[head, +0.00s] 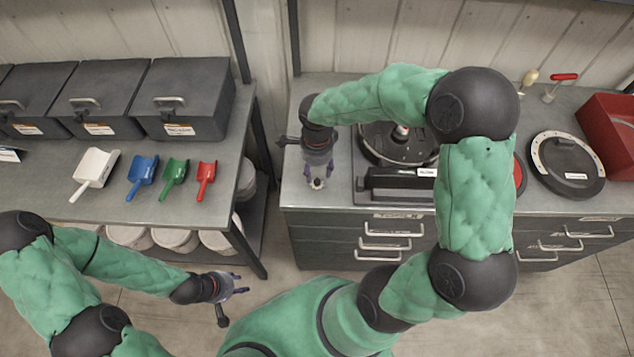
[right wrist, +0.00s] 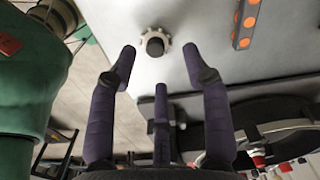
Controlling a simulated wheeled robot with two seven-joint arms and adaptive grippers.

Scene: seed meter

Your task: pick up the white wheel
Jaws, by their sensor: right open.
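The white wheel (right wrist: 146,37) is a small toothed ring around a dark hub. It lies on the grey bench top in the right wrist view, just ahead of and between my spread fingertips, and nothing touches it. In the head view a small white bit of it (head: 317,184) shows beneath my right gripper (head: 318,178); the rest is hidden. My right gripper, also in the right wrist view (right wrist: 158,62), is open and empty, pointing down at the bench. My left gripper (head: 240,284) is open and empty, low over the floor between the benches.
A round black machine (head: 385,150) stands right of my right gripper, partly behind my arm. A black disc (head: 567,163) with a pale scale and a red bin (head: 612,125) are further right. The left bench holds lidded boxes (head: 187,97) and coloured scoops (head: 174,176).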

